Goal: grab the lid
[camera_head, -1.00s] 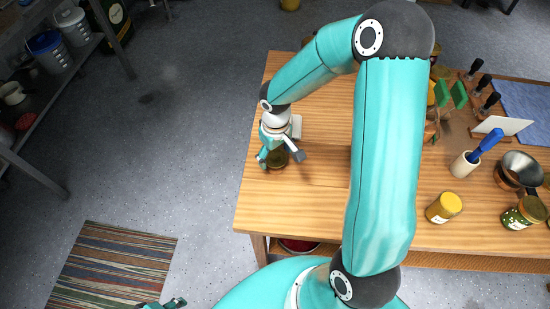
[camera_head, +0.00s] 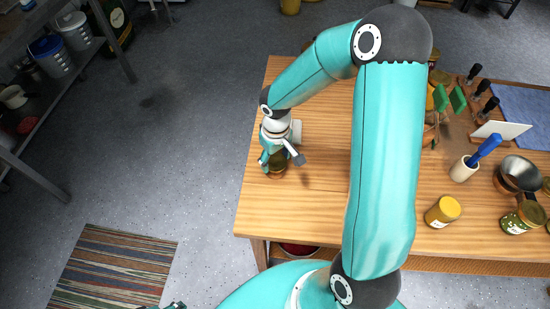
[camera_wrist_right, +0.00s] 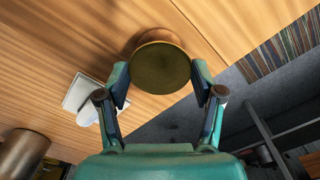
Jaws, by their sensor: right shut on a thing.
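A round dark olive lid (camera_wrist_right: 160,68) sits between the two fingers of my right gripper (camera_wrist_right: 160,88) in the right wrist view. A brownish rim shows behind its far edge, so it looks to be on a small jar. In the head view the jar (camera_head: 277,170) stands near the left edge of the wooden table, partly covered by my right gripper (camera_head: 281,160). That gripper is shut on the lid from above. A small teal part of my left gripper (camera_head: 174,305) shows at the bottom edge of the head view; its fingers are mostly cut off.
On the wooden table (camera_head: 320,215), a yellow-lidded jar (camera_head: 442,211), another jar (camera_head: 524,216), a metal pot (camera_head: 519,172) and a blue-handled tool in a cup (camera_head: 465,167) stand at the right. A pale flat object (camera_wrist_right: 82,92) lies beside the gripper. The table's left side is mostly clear.

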